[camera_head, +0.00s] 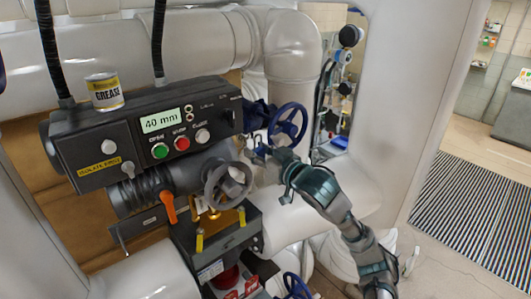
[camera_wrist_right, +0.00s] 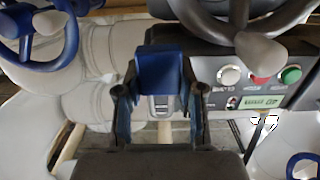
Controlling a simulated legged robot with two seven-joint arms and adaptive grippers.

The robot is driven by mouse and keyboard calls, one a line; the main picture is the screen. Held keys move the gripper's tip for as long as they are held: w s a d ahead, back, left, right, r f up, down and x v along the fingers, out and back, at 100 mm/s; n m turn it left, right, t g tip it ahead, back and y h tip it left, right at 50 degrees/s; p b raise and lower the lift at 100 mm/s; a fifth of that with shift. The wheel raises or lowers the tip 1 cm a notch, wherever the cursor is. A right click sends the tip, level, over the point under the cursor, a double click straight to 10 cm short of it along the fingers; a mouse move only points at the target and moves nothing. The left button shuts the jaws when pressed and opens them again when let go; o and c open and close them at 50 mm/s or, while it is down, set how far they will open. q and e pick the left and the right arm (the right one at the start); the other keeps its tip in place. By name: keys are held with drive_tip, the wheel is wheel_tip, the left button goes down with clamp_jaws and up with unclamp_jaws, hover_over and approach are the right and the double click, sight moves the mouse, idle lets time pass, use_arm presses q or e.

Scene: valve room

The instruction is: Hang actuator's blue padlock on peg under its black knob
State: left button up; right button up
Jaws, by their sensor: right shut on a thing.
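The actuator (camera_head: 100,140) is a dark grey box with a "40 mm" display (camera_head: 160,121), at the left in the head view. My right gripper (camera_head: 262,152) is beside its right end, close to a blue handwheel (camera_head: 288,125). In the right wrist view, my right gripper (camera_wrist_right: 160,100) is shut on a blue block, the blue padlock (camera_wrist_right: 161,72). The padlock lies between the fingertips, in front of the actuator's end. My left gripper is not in view.
A grey handwheel (camera_head: 228,186) sits below the actuator panel, with an orange lever (camera_head: 168,207) to its left. A grease can (camera_head: 104,91) stands on top. Large white pipes (camera_head: 292,50) run behind. Open floor with a striped grating (camera_head: 470,200) lies to the right.

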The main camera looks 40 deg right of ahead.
drive_tip(key=shift+w+a, duration=0.1)
drive_tip(key=shift+w, duration=0.8)
drive_tip(key=shift+w+d+f, duration=0.2)
drive_tip(key=shift+w+d, duration=0.15)
drive_tip(key=shift+w, duration=0.2)
drive_tip(key=shift+w+d+f, duration=0.15)
drive_tip(key=shift+w+d, duration=0.2)
drive_tip(key=shift+w, duration=0.2)
drive_tip(key=shift+w+a+r+p, duration=0.1)
drive_tip(key=shift+w+a+p, duration=0.4)
drive_tip(key=shift+w, duration=0.1)
clamp_jaws()
drive_tip(key=shift+w+a+f, duration=0.25)
drive_tip(key=shift+w+f, duration=0.45)
drive_tip(key=shift+f, duration=0.2)
drive_tip(key=shift+s+d+f+b, duration=0.1)
drive_tip(key=shift+d+f+b, duration=0.2)
drive_tip(key=shift+d+b, duration=0.05)
drive_tip(key=shift+a, duration=0.1)
drive_tip(key=shift+a, duration=0.1)
